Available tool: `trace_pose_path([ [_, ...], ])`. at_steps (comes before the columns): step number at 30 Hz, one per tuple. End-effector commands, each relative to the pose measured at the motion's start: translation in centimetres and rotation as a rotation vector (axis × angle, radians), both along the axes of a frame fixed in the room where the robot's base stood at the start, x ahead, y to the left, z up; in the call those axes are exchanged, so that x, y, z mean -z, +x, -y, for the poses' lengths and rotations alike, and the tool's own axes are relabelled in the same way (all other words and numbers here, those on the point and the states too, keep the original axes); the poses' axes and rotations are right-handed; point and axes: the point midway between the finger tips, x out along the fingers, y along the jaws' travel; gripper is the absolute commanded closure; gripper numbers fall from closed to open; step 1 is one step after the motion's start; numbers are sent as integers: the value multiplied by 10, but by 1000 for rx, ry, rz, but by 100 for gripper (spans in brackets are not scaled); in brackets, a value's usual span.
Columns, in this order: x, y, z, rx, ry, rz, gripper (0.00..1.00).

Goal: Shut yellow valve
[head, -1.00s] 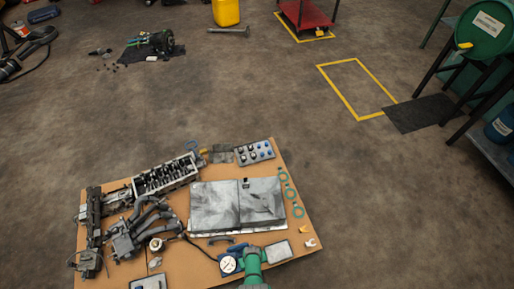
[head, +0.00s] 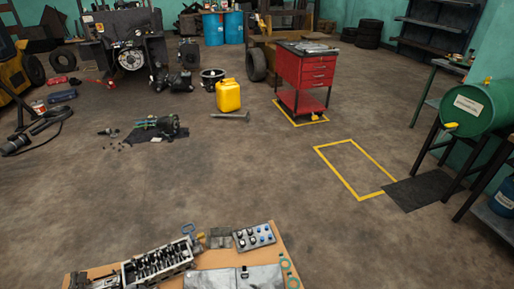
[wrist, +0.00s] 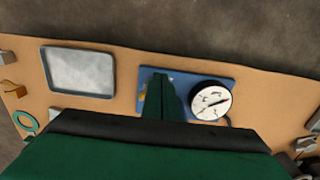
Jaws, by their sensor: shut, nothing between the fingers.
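A green drum (head: 474,107) with a white label lies on its side on a dark stand at the right of the head view. A small yellow valve handle (head: 451,126) sticks out at the drum's lower left, above a dark mat on the floor. Its exact setting is too small to tell. My gripper (wrist: 160,97) shows only in the wrist view, pointing down over a cardboard-coloured tabletop. Its fingers are together and empty, above a blue plate beside a round white dial gauge (wrist: 210,101). The gripper is far from the drum.
The table (head: 285,245) in front holds engine parts. A dark mat (head: 425,190) lies below the valve, next to a yellow floor outline (head: 352,170). A red tool cart (head: 305,75) and a yellow canister (head: 228,96) stand farther back. Floor between table and drum is clear.

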Motion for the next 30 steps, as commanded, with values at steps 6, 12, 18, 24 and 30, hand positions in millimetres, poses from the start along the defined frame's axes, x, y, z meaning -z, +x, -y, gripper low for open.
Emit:
trace_pose_path([
  [6, -4, -2, 0, 1, 0, 1, 100],
  [12, -18, -2, 0, 0, 0, 1, 100],
  [18, -37, -3, -1, -1, 0, 1, 100],
  [24, -55, -2, 0, 1, 0, 1, 100],
  [30, -61, -3, 1, 3, 0, -1, 100],
])
